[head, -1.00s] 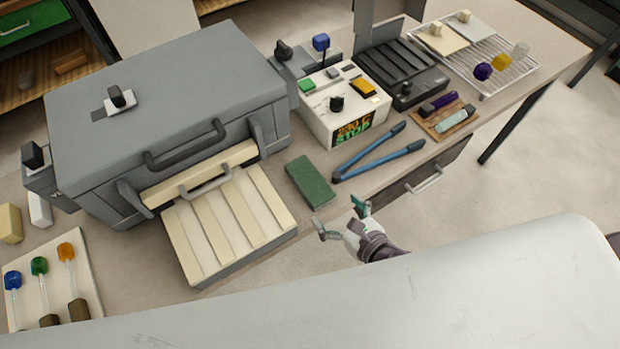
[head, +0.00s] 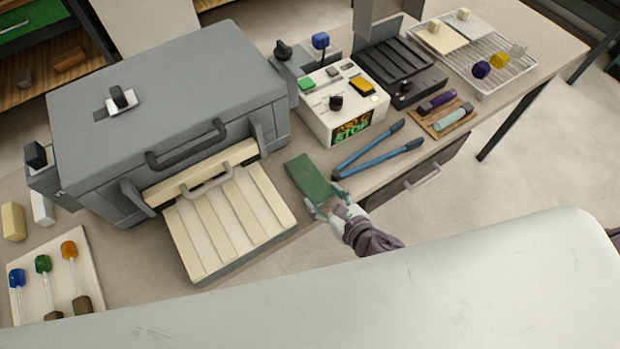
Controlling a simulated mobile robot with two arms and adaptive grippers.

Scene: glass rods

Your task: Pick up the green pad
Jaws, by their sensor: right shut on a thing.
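The green pad (head: 309,178) is a flat dark green block on the workbench, between the kiln's slatted door and the blue-handled tool. My right gripper (head: 326,205) is at the pad's near end by the bench's front edge. Its fingers are closed on that near end, which they partly cover. The pad seems to lie on the bench still; I cannot tell whether it is lifted at all. My left gripper is not in view.
Blue-handled pliers (head: 378,150) lie just right of the pad. The grey kiln (head: 165,110) with its lowered slatted door (head: 225,225) stands left. A white control box (head: 340,105) is behind. A drawer handle (head: 423,178) sticks out below the bench edge.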

